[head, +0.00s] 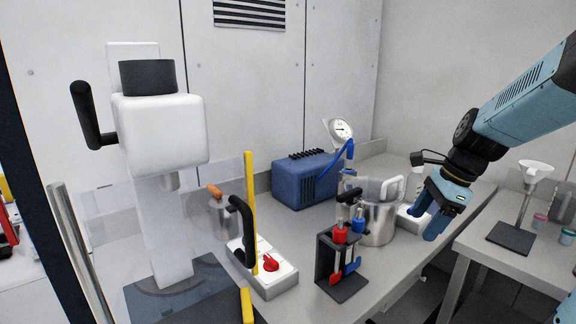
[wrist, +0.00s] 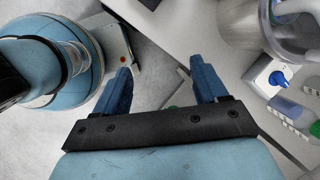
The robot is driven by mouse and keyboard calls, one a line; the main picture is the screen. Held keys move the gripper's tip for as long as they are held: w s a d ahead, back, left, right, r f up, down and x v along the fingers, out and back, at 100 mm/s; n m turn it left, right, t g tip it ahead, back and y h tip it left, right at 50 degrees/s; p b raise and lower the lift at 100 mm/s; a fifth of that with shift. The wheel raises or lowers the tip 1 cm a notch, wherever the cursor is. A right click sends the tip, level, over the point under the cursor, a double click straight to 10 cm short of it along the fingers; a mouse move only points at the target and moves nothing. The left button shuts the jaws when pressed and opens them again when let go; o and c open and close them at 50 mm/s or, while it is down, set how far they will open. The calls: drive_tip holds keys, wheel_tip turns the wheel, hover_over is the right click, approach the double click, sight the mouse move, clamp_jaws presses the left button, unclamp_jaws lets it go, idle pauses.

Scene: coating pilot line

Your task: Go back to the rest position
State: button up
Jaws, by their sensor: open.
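My gripper (head: 425,222) has blue fingers and hangs at the right in the head view, pointing down beside the bench's right edge. It is just right of a metal pot (head: 378,222). In the wrist view, my gripper (wrist: 161,68) shows two fingers well apart with nothing between them. Below them the bench edge and pale floor show. Part of my own blue arm fills the left of the wrist view.
The grey bench (head: 345,275) carries a blue box unit (head: 303,180) with a gauge (head: 341,131), a black tool holder (head: 342,270) and a white switch box (head: 264,277). A side table (head: 520,262) holds a funnel stand (head: 512,234). A white machine (head: 160,130) stands left.

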drive_tip(key=s+a+r+n+t+h, duration=0.1)
drive_tip(key=s+a+r+n+t, duration=0.1)
drive_tip(key=s+n, duration=0.4)
drive_tip(key=s+a+r+n+t+h, duration=0.2)
drive_tip(key=s+a+r+n, duration=0.2)
drive_tip(key=n, duration=0.8)
drive_tip(key=s+r, duration=0.1)
drive_tip(key=s, duration=0.1)
drive_tip(key=shift+s+a+n, duration=0.3)
drive_tip(key=shift+a+n, duration=0.1)
